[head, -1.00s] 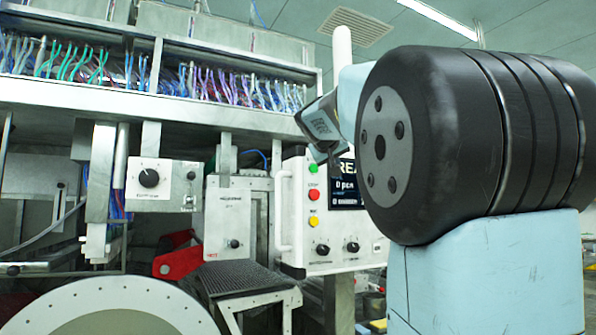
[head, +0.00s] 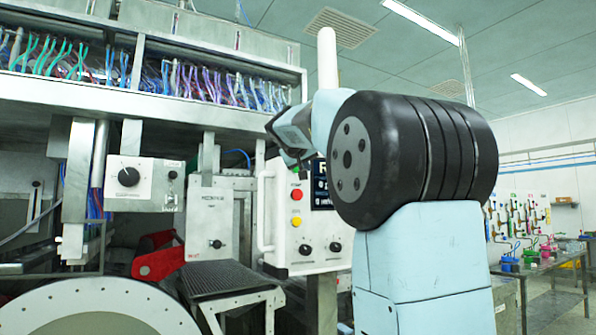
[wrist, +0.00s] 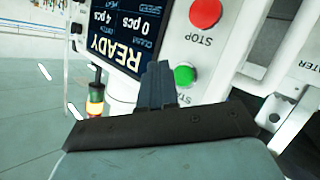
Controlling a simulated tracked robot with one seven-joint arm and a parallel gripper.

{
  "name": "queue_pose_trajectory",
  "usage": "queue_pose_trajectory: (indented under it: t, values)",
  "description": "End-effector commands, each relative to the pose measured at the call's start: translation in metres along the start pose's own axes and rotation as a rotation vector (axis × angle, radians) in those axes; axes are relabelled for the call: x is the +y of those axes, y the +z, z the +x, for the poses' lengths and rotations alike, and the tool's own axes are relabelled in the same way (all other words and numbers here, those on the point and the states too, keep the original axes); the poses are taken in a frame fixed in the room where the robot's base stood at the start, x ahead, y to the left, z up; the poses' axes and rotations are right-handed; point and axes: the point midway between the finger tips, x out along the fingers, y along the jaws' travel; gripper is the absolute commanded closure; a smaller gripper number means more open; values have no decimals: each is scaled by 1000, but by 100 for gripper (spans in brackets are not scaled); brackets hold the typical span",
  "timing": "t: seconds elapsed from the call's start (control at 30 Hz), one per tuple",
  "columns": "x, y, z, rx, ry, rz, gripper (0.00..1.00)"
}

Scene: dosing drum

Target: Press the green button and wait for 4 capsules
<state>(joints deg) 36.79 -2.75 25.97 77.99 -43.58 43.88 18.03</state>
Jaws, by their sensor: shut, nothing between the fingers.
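The green button (wrist: 185,75) sits on a white control panel (wrist: 222,85), by the label START in the wrist view. In the wrist view my shut, empty gripper (wrist: 158,72) appears just beside the green button, on the display side. I cannot tell whether the fingertips touch the panel. The display (wrist: 125,35) appears upside down in the wrist view and reads READY, 0 pcs and 4 pcs.
The red STOP button (head: 296,194) and a yellow button (head: 296,222) are below on the panel. A white handle (head: 265,212) runs along its left edge. A machine with many coloured tubes (head: 150,75) stands left. A table (head: 545,272) with bottles is at right.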

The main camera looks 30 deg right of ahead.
Motion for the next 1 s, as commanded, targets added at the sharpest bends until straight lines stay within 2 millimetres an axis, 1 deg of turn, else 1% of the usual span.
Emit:
queue_pose_trajectory:
  t: [0.1, 0.3, 1.0]
  values:
    - [-6, -5, 8, 0, -2, 0, 100]
    - [-10, -10, 13, 1, -2, 1, 100]
    - [-10, -10, 14, 0, 0, 1, 100]
